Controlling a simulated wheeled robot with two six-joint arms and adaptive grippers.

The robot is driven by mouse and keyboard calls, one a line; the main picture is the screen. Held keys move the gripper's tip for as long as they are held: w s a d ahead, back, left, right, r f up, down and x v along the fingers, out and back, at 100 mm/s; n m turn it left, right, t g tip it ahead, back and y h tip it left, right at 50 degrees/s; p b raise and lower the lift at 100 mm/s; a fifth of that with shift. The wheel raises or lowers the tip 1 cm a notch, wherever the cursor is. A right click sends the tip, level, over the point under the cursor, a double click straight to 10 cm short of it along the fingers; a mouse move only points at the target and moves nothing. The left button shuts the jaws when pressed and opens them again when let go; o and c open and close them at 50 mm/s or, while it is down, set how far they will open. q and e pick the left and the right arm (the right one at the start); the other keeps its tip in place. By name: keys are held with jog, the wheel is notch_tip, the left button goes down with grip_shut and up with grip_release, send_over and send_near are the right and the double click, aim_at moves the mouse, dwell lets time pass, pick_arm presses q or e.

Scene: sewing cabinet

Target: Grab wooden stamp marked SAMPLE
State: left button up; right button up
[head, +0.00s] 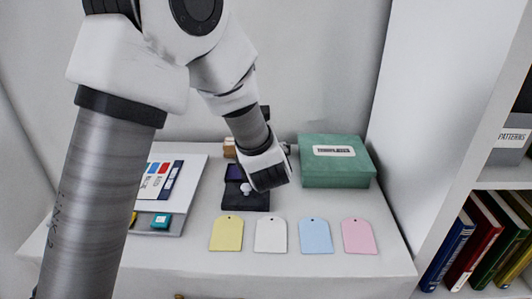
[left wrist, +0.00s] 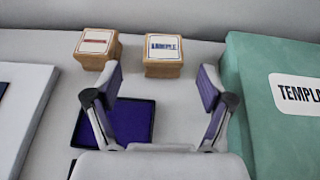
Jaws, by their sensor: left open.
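The wooden stamp with a blue-lettered label that seems to read SAMPLE (left wrist: 163,57) stands upright at the back of the table in the left wrist view. A second wooden stamp with a red-marked label (left wrist: 98,48) stands to its left. My left gripper (left wrist: 160,84) is open and empty, its two fingers spread on the near side of the SAMPLE stamp, apart from it. In the head view my left arm hides the SAMPLE stamp and most of the gripper; one wooden stamp (head: 229,148) shows beside the arm. My right gripper is not in view.
A dark purple ink pad (left wrist: 128,122) lies below the left finger. A green box labelled TEMPLATES (head: 335,163) stands close on the right. A pale board (head: 192,172) is on the left. Yellow, white, blue and pink tags (head: 315,237) line the front.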

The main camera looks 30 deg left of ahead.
pick_arm(q)
jog(key=x, duration=0.2)
jog(key=p+x, duration=0.1)
jog(key=x, duration=0.2)
jog(key=p+x, duration=0.1)
jog(key=x, duration=0.1)
jog(key=shift+w+r, duration=0.15)
jog(key=shift+w, duration=0.3)
jog(key=shift+s+d+r, duration=0.1)
jog(key=shift+s+r, duration=0.05)
jog(key=c, duration=1.3)
